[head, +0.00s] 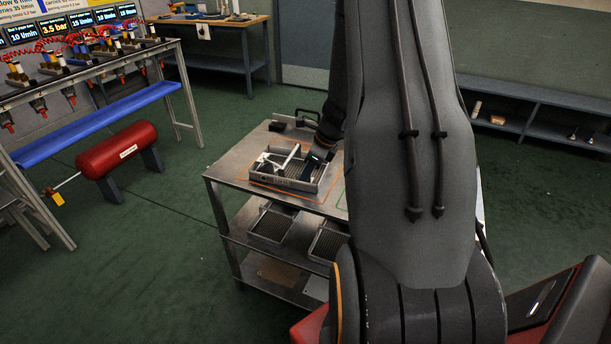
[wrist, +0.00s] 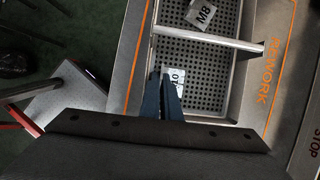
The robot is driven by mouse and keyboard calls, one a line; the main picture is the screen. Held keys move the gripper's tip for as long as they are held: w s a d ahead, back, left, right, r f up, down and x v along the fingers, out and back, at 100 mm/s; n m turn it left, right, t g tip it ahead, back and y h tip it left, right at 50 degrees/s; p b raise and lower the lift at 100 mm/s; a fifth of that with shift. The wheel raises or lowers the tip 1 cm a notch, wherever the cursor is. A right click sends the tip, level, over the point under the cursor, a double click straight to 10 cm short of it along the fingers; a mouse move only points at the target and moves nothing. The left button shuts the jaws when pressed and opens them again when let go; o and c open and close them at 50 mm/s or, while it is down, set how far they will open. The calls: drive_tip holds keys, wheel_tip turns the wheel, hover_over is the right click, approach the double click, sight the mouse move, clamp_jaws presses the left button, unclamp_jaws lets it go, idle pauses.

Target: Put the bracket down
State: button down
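My gripper (wrist: 162,76) points down over a grey perforated tray (wrist: 252,65), its dark blue fingers close together beside the tray's left wall. I cannot tell whether they are apart, shut or holding something thin. No bracket shows clearly between them. A pale bar (wrist: 222,39) crosses the tray just above the fingertips; I cannot tell if it is a divider or part of a bracket. In the head view, the tray (head: 284,183) sits on a metal cart top, with a pale angled shape (head: 284,161) in it. My arm hides part of the tray's right side.
The tray lies inside an orange outline marked REWORK (wrist: 267,73). Tags M8 (wrist: 203,14) and 10 (wrist: 175,76) lie in it. The cart (head: 232,178) carries more trays (head: 272,224) on its lower shelf.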

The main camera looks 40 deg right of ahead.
drive_tip(key=shift+f, duration=0.2)
drive_tip(key=c, duration=2.3)
unclamp_jaws()
drive_tip(key=shift+r, duration=0.1)
